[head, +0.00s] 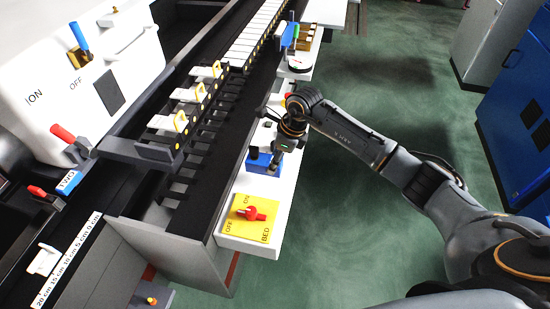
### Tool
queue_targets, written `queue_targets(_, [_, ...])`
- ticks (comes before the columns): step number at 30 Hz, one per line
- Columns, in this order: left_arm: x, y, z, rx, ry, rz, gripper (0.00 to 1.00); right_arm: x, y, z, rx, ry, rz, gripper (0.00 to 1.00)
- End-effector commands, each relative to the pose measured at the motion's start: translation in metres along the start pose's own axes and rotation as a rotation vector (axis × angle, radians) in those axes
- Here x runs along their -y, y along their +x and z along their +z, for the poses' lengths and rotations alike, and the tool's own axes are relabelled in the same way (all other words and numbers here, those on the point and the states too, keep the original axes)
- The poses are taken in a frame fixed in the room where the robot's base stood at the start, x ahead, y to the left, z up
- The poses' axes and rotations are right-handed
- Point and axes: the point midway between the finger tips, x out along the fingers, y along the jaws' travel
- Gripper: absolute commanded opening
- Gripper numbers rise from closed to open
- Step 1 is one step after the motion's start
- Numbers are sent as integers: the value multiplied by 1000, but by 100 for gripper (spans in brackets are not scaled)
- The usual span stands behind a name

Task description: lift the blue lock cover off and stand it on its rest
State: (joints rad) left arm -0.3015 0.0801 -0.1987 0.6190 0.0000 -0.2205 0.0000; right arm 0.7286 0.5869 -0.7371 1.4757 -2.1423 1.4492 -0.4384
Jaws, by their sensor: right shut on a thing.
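The blue lock cover (258,164) is a small blue block on the white ledge beside the dark rail, behind the yellow BED plate. My right gripper (274,163) reaches down to it from above and is shut on it at its right side. The fingers and wrist hide part of the cover. I cannot tell whether the cover is raised off the ledge. I cannot make out its rest with certainty. My left gripper is not in view.
The yellow plate (262,229) with a red knob (250,213) lies in front of the cover. A rack with yellow handles (181,121) runs to the left. The green floor to the right is open.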

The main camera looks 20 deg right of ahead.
Motion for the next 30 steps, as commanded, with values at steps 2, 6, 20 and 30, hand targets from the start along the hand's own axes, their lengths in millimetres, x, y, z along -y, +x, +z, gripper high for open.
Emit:
queue_targets(2, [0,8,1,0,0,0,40,0,8,-3,1,0,-1,7])
queue_targets(6, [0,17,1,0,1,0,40,0,18,-6,1,0,-1,7])
queue_targets(20, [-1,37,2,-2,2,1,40,0,39,-12,1,0,0,7])
queue_targets(30, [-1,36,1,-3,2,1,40,0,38,-12,1,0,0,59])
